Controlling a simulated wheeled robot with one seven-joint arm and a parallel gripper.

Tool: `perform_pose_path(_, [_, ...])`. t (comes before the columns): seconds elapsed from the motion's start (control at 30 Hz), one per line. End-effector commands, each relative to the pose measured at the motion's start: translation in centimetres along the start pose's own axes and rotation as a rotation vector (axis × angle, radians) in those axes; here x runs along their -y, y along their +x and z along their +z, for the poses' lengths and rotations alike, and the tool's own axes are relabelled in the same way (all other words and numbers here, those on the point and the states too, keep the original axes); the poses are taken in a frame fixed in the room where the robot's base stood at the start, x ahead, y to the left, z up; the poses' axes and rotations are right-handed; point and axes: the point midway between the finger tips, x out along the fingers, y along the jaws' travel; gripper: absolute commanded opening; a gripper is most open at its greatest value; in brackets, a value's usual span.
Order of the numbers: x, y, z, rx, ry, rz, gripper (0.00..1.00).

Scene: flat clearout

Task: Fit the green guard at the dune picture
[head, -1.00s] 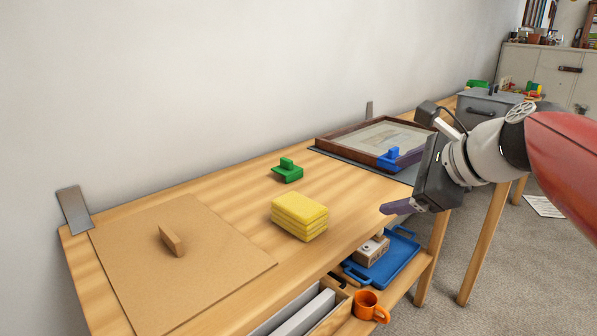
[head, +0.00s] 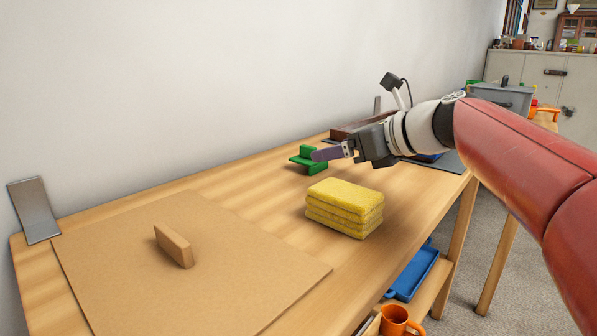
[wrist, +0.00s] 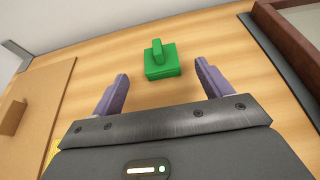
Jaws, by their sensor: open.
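The green guard (head: 307,158), a small block with an upright grip, stands on the wooden table near the wall. In the wrist view the green guard (wrist: 161,62) lies ahead of and between my open fingers, apart from them. My gripper (head: 330,152) is open and empty, just to the right of the guard in the head view; its two purple fingers (wrist: 165,90) show in the wrist view. The framed picture (head: 365,127) is mostly hidden behind my arm; its dark wooden frame edge (wrist: 293,38) shows at the right of the wrist view.
A stack of yellow sponges (head: 344,208) stands in front of the guard. A brown board (head: 200,270) with a wooden handle lies at the left, near a metal bracket (head: 34,210). A blue tray (head: 415,273) and orange mug (head: 398,322) sit below. Bare table lies around the guard.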

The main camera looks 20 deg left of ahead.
Motion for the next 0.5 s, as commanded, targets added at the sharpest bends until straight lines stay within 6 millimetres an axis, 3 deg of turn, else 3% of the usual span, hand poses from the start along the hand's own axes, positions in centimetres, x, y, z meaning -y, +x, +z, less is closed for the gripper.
perform_pose_path(0.5, [-0.1, 5.3, -0.4, 0.000, 0.000, 0.003, 0.78])
